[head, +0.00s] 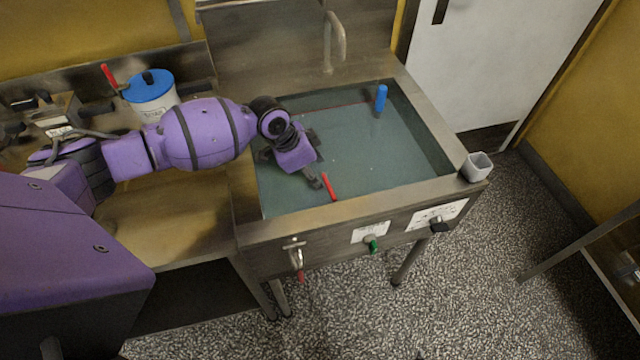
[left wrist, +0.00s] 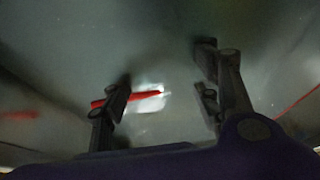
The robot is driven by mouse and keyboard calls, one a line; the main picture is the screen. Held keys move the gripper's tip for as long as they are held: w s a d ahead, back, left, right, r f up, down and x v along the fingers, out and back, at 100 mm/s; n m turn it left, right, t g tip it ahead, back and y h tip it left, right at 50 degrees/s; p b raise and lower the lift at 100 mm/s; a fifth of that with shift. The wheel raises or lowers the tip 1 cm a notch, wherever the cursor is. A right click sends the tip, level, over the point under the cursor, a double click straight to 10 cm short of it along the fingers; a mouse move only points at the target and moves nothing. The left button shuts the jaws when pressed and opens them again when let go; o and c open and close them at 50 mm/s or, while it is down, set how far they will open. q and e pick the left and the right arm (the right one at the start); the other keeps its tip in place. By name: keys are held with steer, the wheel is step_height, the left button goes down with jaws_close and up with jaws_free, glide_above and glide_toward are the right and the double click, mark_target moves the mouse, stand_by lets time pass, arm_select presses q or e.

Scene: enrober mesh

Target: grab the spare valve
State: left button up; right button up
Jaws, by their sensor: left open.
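The spare valve, seen as a red lever handle (head: 328,187), lies in the sink basin near its front left. My left gripper (head: 302,165) reaches down into the basin, open, just behind and left of the handle. In the left wrist view the red handle (left wrist: 147,95) runs behind the left finger into the space between the open fingers (left wrist: 163,95). A bright pale patch surrounds its end; I cannot tell whether this is metal or glare. The valve body is hard to make out. I cannot tell whether a finger touches it. My right gripper is out of view.
The steel sink (head: 350,207) has raised rims around the gripper. A blue upright object (head: 381,97) stands at the basin's back right. A grey cup (head: 477,167) sits on the front right corner. A blue-lidded white tub (head: 151,96) stands on the left counter. A tap (head: 335,42) rises behind.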

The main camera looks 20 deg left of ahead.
arm_select(q)
steer(key=x, duration=0.4)
steer(key=shift+s+d+f, duration=0.1)
steer(key=shift+d+f, duration=0.15)
steer(key=shift+f, duration=0.2)
steer(key=shift+r, duration=0.1)
jaws_close()
